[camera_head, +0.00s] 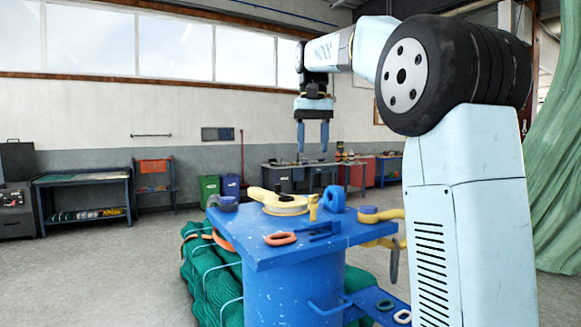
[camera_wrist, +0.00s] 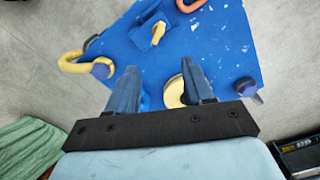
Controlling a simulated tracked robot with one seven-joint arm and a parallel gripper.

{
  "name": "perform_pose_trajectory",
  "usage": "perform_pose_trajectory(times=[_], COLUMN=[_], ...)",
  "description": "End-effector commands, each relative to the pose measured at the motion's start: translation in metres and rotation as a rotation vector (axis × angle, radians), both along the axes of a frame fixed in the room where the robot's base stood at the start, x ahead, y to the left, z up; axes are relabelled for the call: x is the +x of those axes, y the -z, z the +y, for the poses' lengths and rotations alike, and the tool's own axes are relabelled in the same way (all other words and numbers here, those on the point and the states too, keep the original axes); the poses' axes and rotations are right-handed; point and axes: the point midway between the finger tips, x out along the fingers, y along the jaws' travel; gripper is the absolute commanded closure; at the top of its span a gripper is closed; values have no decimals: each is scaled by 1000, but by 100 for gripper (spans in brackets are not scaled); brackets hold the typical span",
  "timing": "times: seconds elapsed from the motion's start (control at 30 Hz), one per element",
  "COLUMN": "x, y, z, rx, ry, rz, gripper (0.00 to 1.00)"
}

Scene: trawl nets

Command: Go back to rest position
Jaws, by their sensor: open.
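My gripper (camera_head: 313,136) hangs from my arm with its blue fingers pointing down, above the far part of the blue table (camera_head: 262,257). It also shows in the wrist view (camera_wrist: 162,88), with its two fingers apart and nothing between them. On the table are a yellow hook piece with a pale round disc (camera_head: 285,205), an orange ring (camera_head: 280,239), a blue ring (camera_head: 334,198) and a yellow shackle with a purple pin (camera_head: 376,214). The gripper is clear of all of them. In the wrist view the pale disc (camera_wrist: 174,92) lies partly hidden behind the right finger.
Green bundled nets (camera_head: 215,275) lie against the table's left side. A green net (camera_head: 556,170) hangs at far right. Workbenches (camera_head: 85,195) and coloured bins (camera_head: 210,188) stand along the back wall. The floor on the left is open.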

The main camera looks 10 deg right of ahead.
Motion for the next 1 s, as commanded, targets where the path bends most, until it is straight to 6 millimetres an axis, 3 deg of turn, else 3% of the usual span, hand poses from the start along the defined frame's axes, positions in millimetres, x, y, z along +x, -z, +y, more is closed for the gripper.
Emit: perform_pose_trajectory(times=[0.17, 0.47, 0.77, 1.0], x=[-10, -75, -148, -206], y=[2, 29, 80, 133], z=[-1, -5, -9, -12], rx=[0, 0, -6, -15], ry=[-4, -33, -65, -91], rz=[-16, -123, -241, -338], gripper=[48, 48, 48, 48])
